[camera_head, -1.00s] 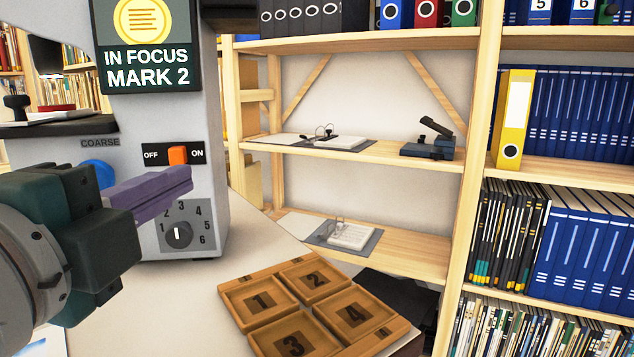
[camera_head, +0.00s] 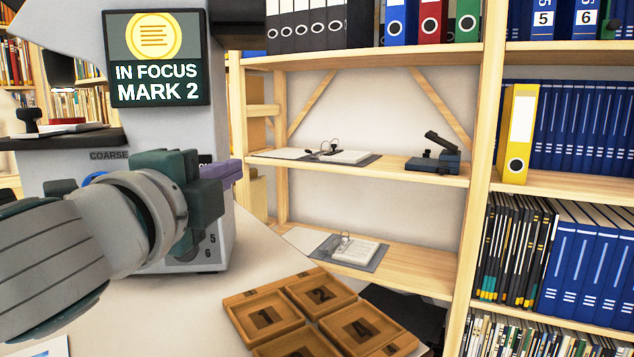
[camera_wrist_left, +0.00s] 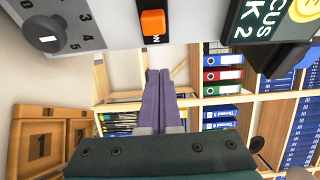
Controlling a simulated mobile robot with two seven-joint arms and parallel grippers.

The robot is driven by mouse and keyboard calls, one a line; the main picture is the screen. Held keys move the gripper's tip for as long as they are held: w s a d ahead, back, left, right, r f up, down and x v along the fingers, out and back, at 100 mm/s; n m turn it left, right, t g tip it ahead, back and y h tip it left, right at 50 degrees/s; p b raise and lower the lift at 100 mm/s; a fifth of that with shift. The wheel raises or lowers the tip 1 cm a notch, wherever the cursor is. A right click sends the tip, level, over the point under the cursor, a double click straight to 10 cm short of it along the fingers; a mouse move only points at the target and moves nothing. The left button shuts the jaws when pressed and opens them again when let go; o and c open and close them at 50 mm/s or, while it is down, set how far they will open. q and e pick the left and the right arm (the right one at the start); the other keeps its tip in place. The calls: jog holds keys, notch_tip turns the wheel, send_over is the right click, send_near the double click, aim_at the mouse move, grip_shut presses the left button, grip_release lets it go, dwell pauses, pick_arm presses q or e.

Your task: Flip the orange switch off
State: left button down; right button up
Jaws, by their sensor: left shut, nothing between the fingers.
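The orange switch (camera_wrist_left: 153,22) shows in the wrist view on its black plate, with the word ON beside it. In the head view my left gripper (camera_head: 226,172) hides it; only a bit of the plate's ON end shows. The switch sits on the grey microscope body (camera_head: 222,235). My left gripper is shut and empty. Its purple fingers (camera_wrist_left: 160,85) lie on the ON side of the switch, and I see no contact in the wrist view. My right gripper is not in view.
A numbered dial (camera_wrist_left: 43,34) is on the same grey face. A sign reading IN FOCUS MARK 2 (camera_head: 157,82) is above. A wooden tray (camera_head: 314,318) with numbered compartments lies on the table to the right. Wooden shelves (camera_head: 370,180) with binders stand behind.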

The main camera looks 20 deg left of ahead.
pick_arm(q)
jog(key=a, duration=0.1)
jog(key=s+a, duration=0.1)
jog(key=a, duration=0.1)
jog(key=shift+s+a, duration=0.3)
